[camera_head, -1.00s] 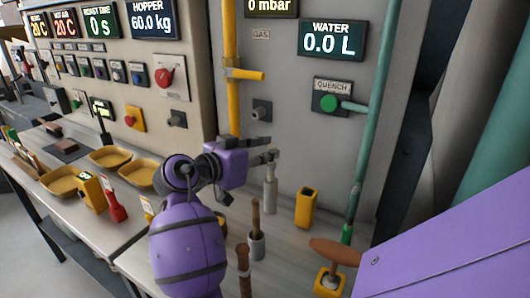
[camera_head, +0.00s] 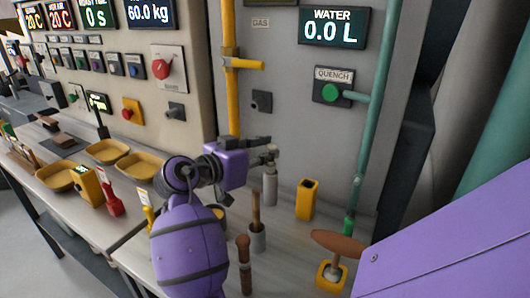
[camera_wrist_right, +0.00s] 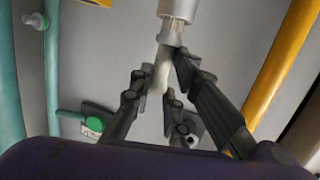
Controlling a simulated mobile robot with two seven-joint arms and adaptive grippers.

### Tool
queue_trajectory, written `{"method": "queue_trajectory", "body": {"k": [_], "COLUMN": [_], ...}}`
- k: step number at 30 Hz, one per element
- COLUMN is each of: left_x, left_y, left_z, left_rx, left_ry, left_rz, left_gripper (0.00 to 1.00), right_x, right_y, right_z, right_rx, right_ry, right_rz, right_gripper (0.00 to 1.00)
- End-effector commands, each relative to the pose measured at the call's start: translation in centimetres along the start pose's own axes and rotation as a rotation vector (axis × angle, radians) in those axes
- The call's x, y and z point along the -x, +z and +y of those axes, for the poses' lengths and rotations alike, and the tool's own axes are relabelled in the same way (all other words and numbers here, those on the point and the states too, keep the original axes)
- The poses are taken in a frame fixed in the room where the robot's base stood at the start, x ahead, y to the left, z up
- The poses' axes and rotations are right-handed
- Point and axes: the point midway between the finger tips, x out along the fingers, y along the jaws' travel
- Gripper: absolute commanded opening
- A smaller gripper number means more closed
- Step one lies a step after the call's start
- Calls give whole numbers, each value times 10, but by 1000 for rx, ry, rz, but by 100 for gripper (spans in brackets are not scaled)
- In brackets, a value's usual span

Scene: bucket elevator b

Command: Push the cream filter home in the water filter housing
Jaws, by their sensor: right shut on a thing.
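The cream filter (camera_wrist_right: 161,70) is between the fingers of my right gripper (camera_wrist_right: 160,82) in the right wrist view. The gripper is shut on it. A pale grey upright cylinder (camera_head: 270,188), which looks like the water filter housing, stands on the counter below my right gripper (camera_head: 266,153) in the head view. The housing also shows at the top of the wrist view (camera_wrist_right: 179,8). The filter is in line with the housing's mouth, and a pale part shows at that mouth. How deep the filter sits cannot be told. My left gripper is not in view.
A yellow open box (camera_head: 307,199) and a cup with a wooden-handled tool (camera_head: 257,237) stand near the housing. A green pipe (camera_head: 370,130) and a yellow pipe (camera_head: 231,90) run up the panel. A brown-topped tool (camera_head: 338,243) stands at front right.

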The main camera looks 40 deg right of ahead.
Motion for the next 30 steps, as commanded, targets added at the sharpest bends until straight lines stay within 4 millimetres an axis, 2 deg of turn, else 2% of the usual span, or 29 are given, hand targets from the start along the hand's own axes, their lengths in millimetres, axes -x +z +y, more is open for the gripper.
{"method": "queue_trajectory", "body": {"k": [21, 22, 24, 27, 30], "left_x": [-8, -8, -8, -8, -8], "left_y": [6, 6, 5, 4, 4], "left_z": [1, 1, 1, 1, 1], "left_rx": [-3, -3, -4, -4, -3], "left_ry": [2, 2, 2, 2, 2], "left_rz": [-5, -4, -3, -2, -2], "left_gripper": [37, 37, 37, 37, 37], "right_x": [-4, -4, -4, -4, -4], "right_y": [17, 17, 17, 17, 17], "right_z": [-1, -1, -1, -1, -1], "right_rx": [0, 0, 0, 0, 0], "right_ry": [0, 0, 0, 0, 0], "right_rz": [1, 1, 0, -1, -1], "right_gripper": [0, 19, 28, 38, 38]}}
